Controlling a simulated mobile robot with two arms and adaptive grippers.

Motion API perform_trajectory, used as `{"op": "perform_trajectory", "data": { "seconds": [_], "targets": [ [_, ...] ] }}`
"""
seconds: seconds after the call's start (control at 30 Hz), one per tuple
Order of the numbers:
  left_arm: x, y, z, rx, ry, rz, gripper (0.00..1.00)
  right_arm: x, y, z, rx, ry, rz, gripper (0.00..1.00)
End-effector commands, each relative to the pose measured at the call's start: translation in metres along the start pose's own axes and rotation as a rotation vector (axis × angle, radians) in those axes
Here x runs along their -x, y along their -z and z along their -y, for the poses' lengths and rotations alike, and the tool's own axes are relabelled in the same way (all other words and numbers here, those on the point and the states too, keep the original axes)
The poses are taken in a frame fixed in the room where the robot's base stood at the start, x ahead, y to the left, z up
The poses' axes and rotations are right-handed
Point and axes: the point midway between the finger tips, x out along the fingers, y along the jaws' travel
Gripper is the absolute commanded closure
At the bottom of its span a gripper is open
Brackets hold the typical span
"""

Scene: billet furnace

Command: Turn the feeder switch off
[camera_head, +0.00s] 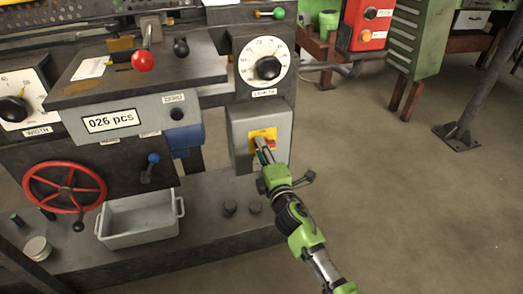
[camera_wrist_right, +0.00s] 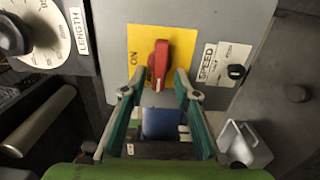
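The feeder switch is a red rotary handle (camera_wrist_right: 158,64) on a yellow plate (camera_wrist_right: 137,43), fixed to a grey box (camera_head: 240,121) on the machine's right side. In the wrist view the handle stands upright. My right gripper (camera_wrist_right: 160,82) is open, its teal-lined fingers on either side of the lower part of the handle; I cannot tell whether they touch it. In the head view my right gripper (camera_head: 263,150) reaches up to the yellow plate (camera_head: 262,134) and hides most of the handle. My left gripper is not in view.
A SPEED knob (camera_wrist_right: 236,71) sits right of the switch, and the LENGTH dial (camera_head: 268,68) is above the box. A red handwheel (camera_head: 64,187) and a grey bin (camera_head: 139,219) are at the left. The floor (camera_head: 420,200) at right is clear.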

Motion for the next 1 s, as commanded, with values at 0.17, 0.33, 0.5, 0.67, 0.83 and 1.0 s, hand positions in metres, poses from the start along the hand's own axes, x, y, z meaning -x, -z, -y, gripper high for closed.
{"op": "perform_trajectory", "data": {
  "seconds": [0.17, 0.33, 0.5, 0.67, 0.83, 1.0],
  "targets": [
    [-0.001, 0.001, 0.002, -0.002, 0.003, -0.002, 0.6, 0.001, 0.0, -0.001, -0.001, -0.001, 0.0, 0.72],
    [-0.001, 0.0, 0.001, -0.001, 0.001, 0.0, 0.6, 0.015, 0.0, 0.0, 0.0, -0.002, -0.001, 0.72],
    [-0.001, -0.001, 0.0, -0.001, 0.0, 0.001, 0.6, 0.044, 0.0, 0.001, 0.001, 0.0, -0.001, 0.72],
    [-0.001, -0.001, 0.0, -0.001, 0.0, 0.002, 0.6, 0.074, 0.0, 0.001, -0.001, 0.0, -0.001, 0.72],
    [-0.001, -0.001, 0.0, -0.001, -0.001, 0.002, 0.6, 0.102, 0.0, 0.001, 0.0, 0.002, 0.0, 0.72],
    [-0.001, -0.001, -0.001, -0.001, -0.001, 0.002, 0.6, 0.117, 0.0, 0.0, 0.0, 0.0, 0.0, 0.72]
  ]
}}
